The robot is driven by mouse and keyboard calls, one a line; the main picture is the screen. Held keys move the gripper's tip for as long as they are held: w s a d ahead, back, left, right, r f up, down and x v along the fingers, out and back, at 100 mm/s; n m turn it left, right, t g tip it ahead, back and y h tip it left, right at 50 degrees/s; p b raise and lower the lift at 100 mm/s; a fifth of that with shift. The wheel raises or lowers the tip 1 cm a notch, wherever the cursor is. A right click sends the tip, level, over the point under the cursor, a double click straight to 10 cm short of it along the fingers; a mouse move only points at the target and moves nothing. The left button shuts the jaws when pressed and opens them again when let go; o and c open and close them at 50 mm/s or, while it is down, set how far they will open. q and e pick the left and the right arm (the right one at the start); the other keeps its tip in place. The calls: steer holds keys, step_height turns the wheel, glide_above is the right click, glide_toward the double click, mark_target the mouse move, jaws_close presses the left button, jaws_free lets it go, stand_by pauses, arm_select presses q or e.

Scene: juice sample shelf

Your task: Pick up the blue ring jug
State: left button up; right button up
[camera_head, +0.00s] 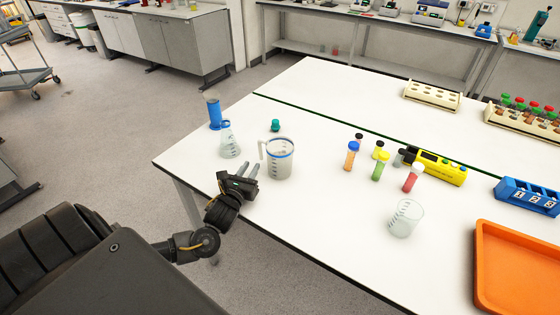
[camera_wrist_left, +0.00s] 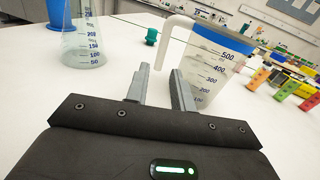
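The blue ring jug (camera_head: 281,161) is a translucent jug with a blue band round its top and a white handle on its left side. It stands upright on the white table near the front left edge. In the left wrist view the jug (camera_wrist_left: 212,65) is ahead and to the right, with its handle in front of the fingers. My left gripper (camera_head: 251,171) is open and empty, just left of the jug and below its handle in the picture. The fingers (camera_wrist_left: 160,84) show a gap between them. My right gripper is out of view.
A conical flask (camera_head: 230,144) and a blue cylinder (camera_head: 214,110) stand left of the jug. A small teal item (camera_head: 275,125) lies behind it. Several capped tubes (camera_head: 379,166), a beaker (camera_head: 405,218) and an orange tray (camera_head: 515,262) are to the right.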

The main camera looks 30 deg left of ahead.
mark_target(260, 154)
arm_select(q)
steer(key=shift+w+a, duration=0.1)
steer(key=shift+w, duration=0.55)
steer(key=shift+w+r, duration=0.1)
steer(key=shift+w, duration=0.05)
steer(key=x, duration=0.1)
steer(key=p+x, duration=0.1)
steer(key=x, duration=0.2)
steer(key=shift+w+f+p, duration=0.35)
steer(key=shift+w, duration=0.05)
steer(key=shift+s, duration=0.1)
jaws_close()
steer(key=shift+a+r, duration=0.1)
